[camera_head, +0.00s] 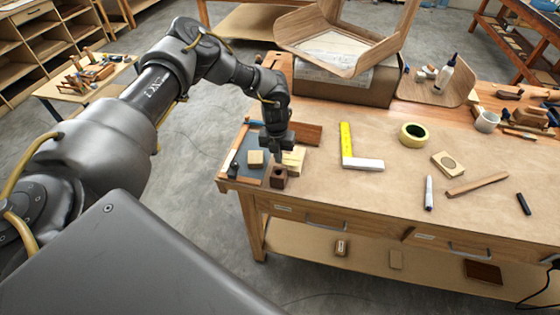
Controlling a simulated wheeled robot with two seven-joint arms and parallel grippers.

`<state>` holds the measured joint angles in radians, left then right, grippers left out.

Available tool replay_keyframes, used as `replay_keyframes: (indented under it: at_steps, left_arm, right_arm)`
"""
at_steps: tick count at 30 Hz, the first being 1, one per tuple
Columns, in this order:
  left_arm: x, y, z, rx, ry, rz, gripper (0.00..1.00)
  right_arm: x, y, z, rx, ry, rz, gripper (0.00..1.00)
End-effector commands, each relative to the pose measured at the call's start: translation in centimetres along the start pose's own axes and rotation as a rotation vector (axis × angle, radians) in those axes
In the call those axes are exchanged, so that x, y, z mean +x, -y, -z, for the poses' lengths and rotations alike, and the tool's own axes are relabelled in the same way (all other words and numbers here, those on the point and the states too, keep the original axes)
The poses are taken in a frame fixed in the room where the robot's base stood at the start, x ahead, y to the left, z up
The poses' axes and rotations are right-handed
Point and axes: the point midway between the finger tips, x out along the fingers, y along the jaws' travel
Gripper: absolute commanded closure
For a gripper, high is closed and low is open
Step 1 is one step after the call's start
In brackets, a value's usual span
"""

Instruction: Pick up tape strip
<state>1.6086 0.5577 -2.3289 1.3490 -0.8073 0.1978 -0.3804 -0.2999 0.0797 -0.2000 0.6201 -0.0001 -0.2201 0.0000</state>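My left gripper (280,157) points down over the left end of the workbench, just above a small dark brown block (278,178) with a dark top opening. Its fingertips are small and dark here, so I cannot tell whether they are open or shut, or whether they touch the block. I cannot make out a separate tape strip; one may be hidden by the gripper or too small to see. A roll of yellow-green tape (413,141) lies on the bench, right of the yellow and white square (347,146). My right gripper is not in view.
A bent wood lamination (318,32) rests on a large block at the back. A marker (429,193), a wooden stick (477,184) and a sanding block (448,164) lie to the right. The front middle is clear.

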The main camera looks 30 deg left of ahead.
Motion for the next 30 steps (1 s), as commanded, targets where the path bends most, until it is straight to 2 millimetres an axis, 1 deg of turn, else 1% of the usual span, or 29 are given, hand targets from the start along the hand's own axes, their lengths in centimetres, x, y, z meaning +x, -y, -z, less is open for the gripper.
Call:
replay_keyframes:
  at_steps: [1,3,5,11,12,15,18,21,24,30]
  left_arm:
    - [-0.3,0.1,-0.2,-0.001,0.004,0.005,1.00]
    - [-1.7,0.2,0.2,0.001,0.002,0.005,1.00]
    - [-2.9,0.5,1.3,0.003,0.000,0.006,1.00]
    - [-7.3,1.4,5.0,0.005,0.005,0.006,1.00]
    - [-7.5,1.6,6.1,0.006,0.000,0.004,1.00]
    - [-8.6,2.2,8.3,0.006,0.001,0.004,1.00]
    - [-9.5,2.6,10.3,0.006,0.002,0.003,1.00]
    - [-10.3,2.9,11.8,0.004,0.003,0.001,1.00]
    - [-10.8,3.2,12.8,0.003,0.001,0.002,1.00]
    - [-11.4,3.4,13.7,0.000,0.002,0.001,1.00]
  right_arm:
    - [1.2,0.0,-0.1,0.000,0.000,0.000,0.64]
    - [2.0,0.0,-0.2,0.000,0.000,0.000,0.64]
    - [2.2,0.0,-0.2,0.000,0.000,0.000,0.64]
    - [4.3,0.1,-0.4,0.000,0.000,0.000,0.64]
    - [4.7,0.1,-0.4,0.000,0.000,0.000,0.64]
    - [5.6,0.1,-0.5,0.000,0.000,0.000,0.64]
    - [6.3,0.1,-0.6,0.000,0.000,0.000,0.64]
    - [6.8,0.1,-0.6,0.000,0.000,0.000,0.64]
    - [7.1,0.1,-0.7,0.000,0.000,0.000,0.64]
    - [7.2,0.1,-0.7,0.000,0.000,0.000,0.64]
